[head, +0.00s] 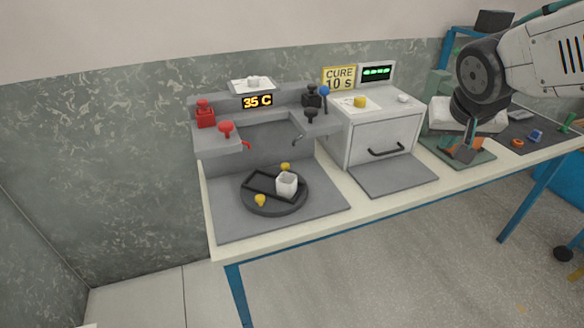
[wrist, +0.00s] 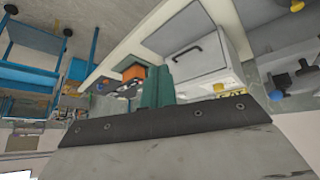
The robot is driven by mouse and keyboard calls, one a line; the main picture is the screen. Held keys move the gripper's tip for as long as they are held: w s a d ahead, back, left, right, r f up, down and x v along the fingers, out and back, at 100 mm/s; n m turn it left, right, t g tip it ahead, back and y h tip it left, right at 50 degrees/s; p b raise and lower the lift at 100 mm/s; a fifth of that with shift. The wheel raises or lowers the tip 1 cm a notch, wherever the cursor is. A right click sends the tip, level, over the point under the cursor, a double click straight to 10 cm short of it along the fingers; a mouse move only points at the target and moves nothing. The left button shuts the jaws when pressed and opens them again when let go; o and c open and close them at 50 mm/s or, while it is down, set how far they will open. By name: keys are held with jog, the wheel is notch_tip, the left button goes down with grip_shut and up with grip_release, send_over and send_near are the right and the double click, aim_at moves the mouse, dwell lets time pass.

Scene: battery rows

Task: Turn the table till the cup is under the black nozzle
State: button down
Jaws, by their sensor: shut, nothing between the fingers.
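A round dark turntable (head: 275,209) lies on a grey mat in front of the dispenser. A white square cup (head: 287,184) stands upright on its right part, beside a black rectangular frame (head: 258,183). Yellow knobs (head: 260,200) show at its front left and back (head: 285,166). The black nozzle (head: 297,140) is on the dispenser's right side, above and behind the cup in the head view; a red nozzle (head: 246,145) is on the left. Exact alignment of cup and nozzle is unclear. My gripper (head: 464,153) is shut and empty, far right of the turntable, above a green mat.
The dispenser shows "35 C" (head: 257,101) and carries red and black levers. A white curing box (head: 383,138) with a dark handle stands between the turntable and my gripper. An orange block (head: 478,145) is close to my gripper. The turntable's front is clear.

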jog(key=w+a+f+t+y, duration=0.2)
jog(key=w+f+t+y, duration=0.15)
jog(key=w, duration=0.85)
jog(key=w+a+f+t+y, duration=0.2)
jog(key=w+f, duration=0.2)
jog(key=w, duration=0.7)
jog(key=a+f+g+y, duration=0.2)
jog(key=a+f+y, duration=0.1)
jog(key=f+y, duration=0.1)
jog(key=s+a+f+g+y, duration=0.1)
jog(key=a+f+g+y, duration=0.1)
jog(key=a+f+y, duration=0.1)
jog(key=s+a+f+g+y, duration=0.1)
jog(key=a+f+g+y, duration=0.1)
jog(key=f+y, duration=0.3)
jog(key=shift+s+a+f+m, duration=0.15)
jog(key=shift+a+f, duration=0.1)
jog(key=shift+f, duration=0.3)
jog(key=shift+s+a+f+m, duration=0.1)
jog(key=shift+a+f+m, duration=0.1)
jog(key=shift+f, duration=0.3)
jog(key=shift+s+a+f, duration=0.1)
jog(key=shift+a, duration=0.05)
jog(key=shift+a+f+y, duration=0.1)
jog(key=shift+a+y, duration=0.15)
jog(key=shift+a, duration=0.1)
jog(key=x, duration=1.3)
